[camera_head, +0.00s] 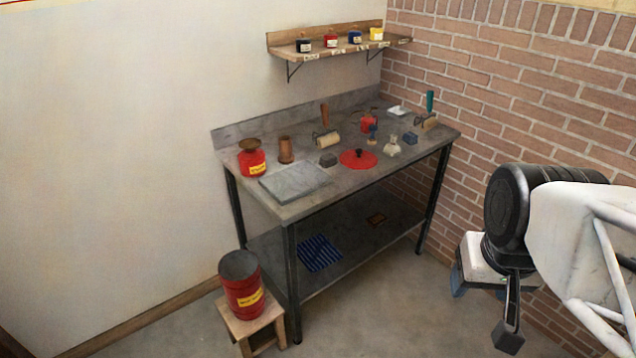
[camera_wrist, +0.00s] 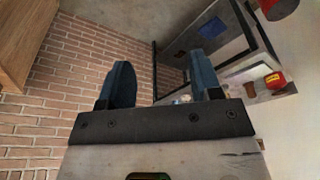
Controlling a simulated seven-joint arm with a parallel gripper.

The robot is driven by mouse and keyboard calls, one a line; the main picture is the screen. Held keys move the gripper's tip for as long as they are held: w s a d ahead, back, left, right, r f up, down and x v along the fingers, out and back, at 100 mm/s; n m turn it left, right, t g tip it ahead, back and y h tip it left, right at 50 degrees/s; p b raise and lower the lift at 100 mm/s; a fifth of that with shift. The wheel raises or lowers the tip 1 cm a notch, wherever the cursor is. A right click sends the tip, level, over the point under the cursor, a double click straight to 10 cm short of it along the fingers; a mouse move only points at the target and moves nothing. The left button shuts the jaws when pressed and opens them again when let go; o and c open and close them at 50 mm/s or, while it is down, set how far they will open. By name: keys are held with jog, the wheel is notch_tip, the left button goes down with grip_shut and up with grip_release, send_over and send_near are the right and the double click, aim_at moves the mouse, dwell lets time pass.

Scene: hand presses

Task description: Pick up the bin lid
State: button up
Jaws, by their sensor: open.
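The bin lid looks to be the round red disc with a black knob (camera_head: 345,160), lying flat on the grey worktable (camera_head: 330,198) towards its front middle. A red bin with a yellow label (camera_head: 243,297) stands open-topped on a small wooden stool. My gripper (camera_wrist: 160,82) is open and empty, its two blue fingers apart in the wrist view. In the head view my arm is at the right, away from the table, and the gripper is partly hidden. I cannot make out the lid in the wrist view.
A red can (camera_head: 252,162), a grey slab (camera_head: 294,182), a roller (camera_head: 327,139), a dark block (camera_head: 328,160) and a small glass bottle (camera_head: 391,147) share the tabletop. A shelf with ink jars (camera_head: 340,47) hangs above. Floor between arm and table is clear.

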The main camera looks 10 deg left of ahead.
jog(key=shift+r, duration=0.1)
jog(key=w+a+r+m, duration=0.1)
jog(key=w+r+m, duration=0.3)
jog(key=w, duration=0.7)
jog(key=m+g+y, duration=0.1)
jog(key=m+g, duration=0.1)
jog(key=m, duration=1.9)
send_over(359, 150)
jog(key=f, duration=2.1)
jog(key=shift+s+d+f, duration=0.1)
jog(key=shift+s+d, duration=0.15)
jog(key=shift+d, duration=0.15)
jog(key=shift+w+a+f, duration=0.1)
jog(key=shift+a+f, duration=0.05)
jog(key=shift+f, duration=1.1)
